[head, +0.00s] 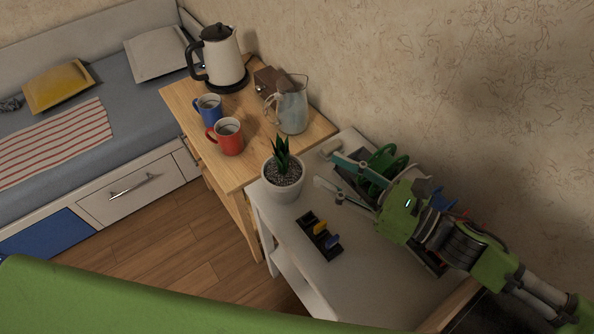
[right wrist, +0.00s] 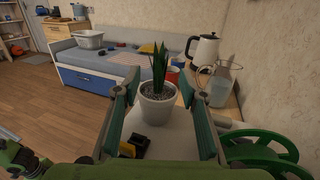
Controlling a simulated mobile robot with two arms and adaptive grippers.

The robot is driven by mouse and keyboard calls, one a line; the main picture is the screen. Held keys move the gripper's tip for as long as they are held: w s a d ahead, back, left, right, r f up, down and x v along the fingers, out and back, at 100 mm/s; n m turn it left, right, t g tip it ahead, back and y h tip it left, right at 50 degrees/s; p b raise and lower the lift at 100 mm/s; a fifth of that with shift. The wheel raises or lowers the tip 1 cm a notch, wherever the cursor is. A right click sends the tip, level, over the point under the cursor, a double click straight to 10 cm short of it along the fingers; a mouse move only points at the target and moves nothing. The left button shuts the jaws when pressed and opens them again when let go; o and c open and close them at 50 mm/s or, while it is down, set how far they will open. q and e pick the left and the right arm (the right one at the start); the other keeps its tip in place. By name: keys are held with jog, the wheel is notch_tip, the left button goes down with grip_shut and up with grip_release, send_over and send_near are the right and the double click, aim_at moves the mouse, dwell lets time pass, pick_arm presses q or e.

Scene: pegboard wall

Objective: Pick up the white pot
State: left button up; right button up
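The white pot (head: 283,192) stands upright at the far left corner of the white table, with a spiky green plant and grey gravel in it. The pot also shows in the right wrist view (right wrist: 158,109), ahead of my fingers and roughly centred between them. My right gripper (head: 326,170) is open and empty, just right of the pot in the head view and apart from it. Its two fingers stand wide on either side of the pot in the right wrist view.
A black holder (head: 319,237) with yellow and blue items lies near the pot. A green reel (head: 390,160) is beside my right gripper along the wall. The wooden table behind holds a red mug (head: 229,139), blue mug (head: 209,108), glass pitcher (head: 292,108) and kettle (head: 222,60).

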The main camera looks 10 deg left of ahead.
aim_at(286, 146)
jog(key=p+x, duration=0.2)
jog(key=x, duration=0.5)
jog(key=shift+a+r, duration=0.2)
jog(key=shift+a, duration=0.1)
jog(key=shift+w+a, duration=0.3)
jog(key=shift+a, duration=0.25)
jog(key=p+x, duration=0.1)
jog(key=x, duration=0.1)
jog(key=p+x, duration=0.1)
jog(key=x, duration=0.1)
jog(key=shift+w+f, duration=0.25)
jog(key=shift+w+a+f, duration=0.1)
jog(key=shift+a, duration=0.15)
jog(key=shift+c, duration=0.3)
grip_shut()
